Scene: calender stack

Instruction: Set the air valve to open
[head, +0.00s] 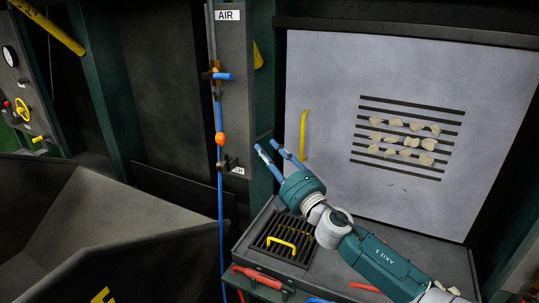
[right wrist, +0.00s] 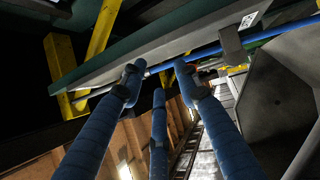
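The air valve's blue lever (head: 221,76) sits on the vertical pipe below the white AIR label (head: 228,15) in the head view. The lever lies crosswise to the pipe. My right gripper (head: 265,146) is open and empty, lower and to the right of the lever, pointing up and left towards the post. In the right wrist view its blue fingers (right wrist: 156,72) are spread, with the blue pipe or hose (right wrist: 220,47) running across beyond the tips. I cannot make out the lever there. My left gripper is in neither view.
An orange fitting (head: 220,139) sits on the blue hose (head: 221,205) below the valve. A dark bracket (head: 229,164) juts out beside a partly hidden label. A pale panel (head: 330,110) with slots stands at right. A yellow-handled grate (head: 262,241) lies below my right arm.

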